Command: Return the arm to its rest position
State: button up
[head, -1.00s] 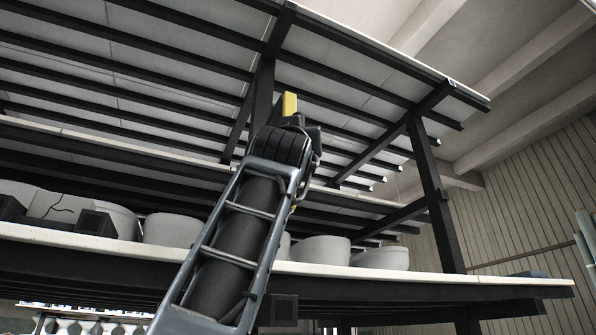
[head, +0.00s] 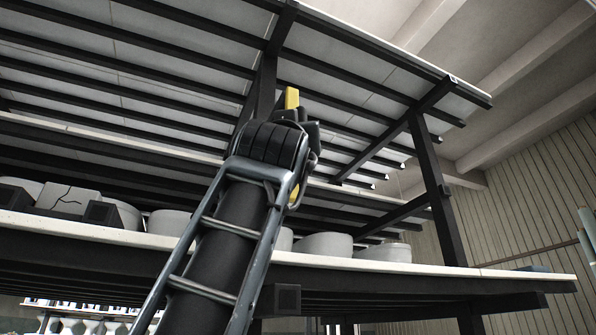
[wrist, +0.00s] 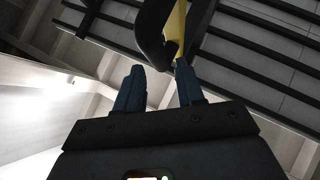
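My arm rises from the bottom of the head view, with its dark joint and yellow part in front of the kiln car's shelves. My gripper cannot be made out in the head view. In the wrist view my gripper (wrist: 160,66) has its two dark blue fingers apart, with nothing held between them. A black and yellow piece, which looks like part of my own arm, shows just beyond the right fingertip. I cannot tell whether it touches.
The kiln car's lower shelf (head: 420,268) crosses the head view, carrying several pale round vessels (head: 325,245) and a cracked block (head: 68,197). Dark-beamed upper shelves (head: 345,55) hang above. A dark post (head: 436,190) stands right. The space further right looks open.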

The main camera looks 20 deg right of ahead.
jog(key=shift+v, duration=0.95)
